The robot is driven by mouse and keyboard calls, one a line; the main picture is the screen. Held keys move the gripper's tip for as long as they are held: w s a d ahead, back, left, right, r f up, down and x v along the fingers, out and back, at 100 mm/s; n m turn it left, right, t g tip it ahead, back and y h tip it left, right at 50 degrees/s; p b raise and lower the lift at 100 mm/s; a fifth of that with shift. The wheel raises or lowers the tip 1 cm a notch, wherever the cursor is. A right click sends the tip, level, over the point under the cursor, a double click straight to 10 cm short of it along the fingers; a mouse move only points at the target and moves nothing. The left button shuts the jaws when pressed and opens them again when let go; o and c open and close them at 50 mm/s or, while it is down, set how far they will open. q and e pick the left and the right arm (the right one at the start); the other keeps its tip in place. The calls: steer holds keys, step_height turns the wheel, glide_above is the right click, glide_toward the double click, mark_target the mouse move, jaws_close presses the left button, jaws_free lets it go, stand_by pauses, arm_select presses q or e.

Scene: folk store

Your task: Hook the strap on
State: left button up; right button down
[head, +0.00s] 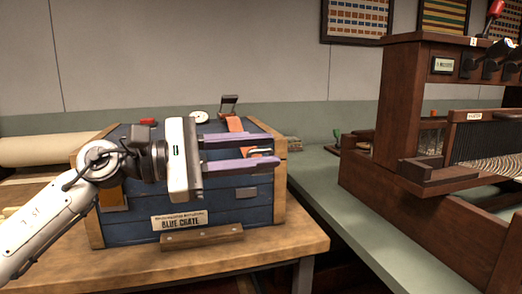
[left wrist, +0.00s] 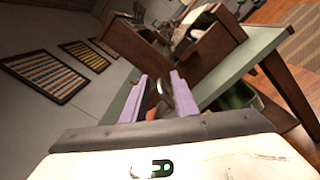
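The blue crate (head: 222,209), with wooden edges and a "BLUE CRATE" label, stands on a wooden table. An orange strap (head: 234,124) lies on the right of its lid, beside an upright dark buckle or lever (head: 229,101). An orange end with a pale metal hook (head: 262,152) shows between my left gripper's fingers. My left gripper (head: 274,149) points right across the crate, its two lavender fingers apart. In the left wrist view, the gripper (left wrist: 160,92) shows a gap with dark and pale metal pieces between the fingers; their contact is unclear. My right gripper is out of view.
A wooden loom (head: 405,110) stands right on a green counter (head: 340,200). A pale roll (head: 40,149) lies left.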

arm_select(q)
steer(key=shift+w+d, duration=0.1)
steer(key=shift+d, duration=0.15)
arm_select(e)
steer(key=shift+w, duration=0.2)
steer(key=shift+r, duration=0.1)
arm_select(q)
steer(key=c, duration=0.6)
steer(key=shift+r, duration=0.1)
jaws_close()
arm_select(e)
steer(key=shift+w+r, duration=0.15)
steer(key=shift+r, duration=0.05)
arm_select(q)
steer(key=shift+w, duration=0.1)
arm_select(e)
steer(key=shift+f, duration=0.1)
